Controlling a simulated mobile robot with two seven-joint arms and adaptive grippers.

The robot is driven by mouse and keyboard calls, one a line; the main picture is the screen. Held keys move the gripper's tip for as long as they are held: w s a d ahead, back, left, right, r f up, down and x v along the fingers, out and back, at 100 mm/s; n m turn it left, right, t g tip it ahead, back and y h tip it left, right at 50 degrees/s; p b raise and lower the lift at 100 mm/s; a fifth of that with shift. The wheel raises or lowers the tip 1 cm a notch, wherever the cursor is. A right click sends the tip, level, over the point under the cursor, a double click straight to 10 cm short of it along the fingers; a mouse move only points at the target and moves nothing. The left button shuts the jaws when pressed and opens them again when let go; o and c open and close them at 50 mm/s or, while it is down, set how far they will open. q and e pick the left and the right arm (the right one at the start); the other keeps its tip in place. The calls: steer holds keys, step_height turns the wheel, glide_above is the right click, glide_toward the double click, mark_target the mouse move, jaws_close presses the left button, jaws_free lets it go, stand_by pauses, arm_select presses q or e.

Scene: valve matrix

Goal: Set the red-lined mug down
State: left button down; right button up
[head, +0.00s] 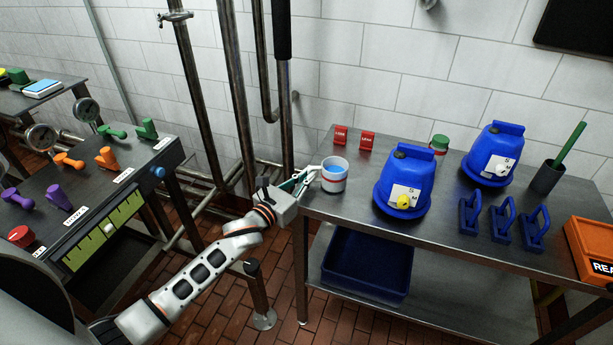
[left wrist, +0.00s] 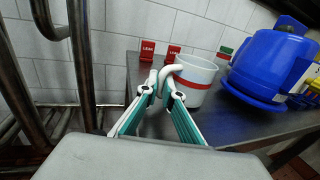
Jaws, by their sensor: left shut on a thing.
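The red-lined mug (head: 334,175) is white with a red band and a bluish inside in the head view. It is at the left end of the metal table, upright. In the left wrist view the mug (left wrist: 194,82) shows its handle pointing toward my left gripper (left wrist: 160,82). The fingers of my left gripper (head: 308,174) are shut on the mug's handle. I cannot tell whether the mug's base touches the tabletop. My right gripper is not in view.
The metal table (head: 340,208) holds two blue jugs (head: 405,180) (head: 493,152), red tags (head: 341,135), blue clamp-like pieces (head: 502,222) and an orange box (head: 590,250). A blue bin (head: 366,262) sits on the lower shelf. Pipes (head: 240,100) stand left of the table.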

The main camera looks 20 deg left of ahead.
arm_select(q)
steer(key=shift+f+b, duration=0.25)
steer(key=shift+b, duration=0.05)
steer(key=c, duration=2.2)
jaws_free()
steer(key=shift+r, duration=0.1)
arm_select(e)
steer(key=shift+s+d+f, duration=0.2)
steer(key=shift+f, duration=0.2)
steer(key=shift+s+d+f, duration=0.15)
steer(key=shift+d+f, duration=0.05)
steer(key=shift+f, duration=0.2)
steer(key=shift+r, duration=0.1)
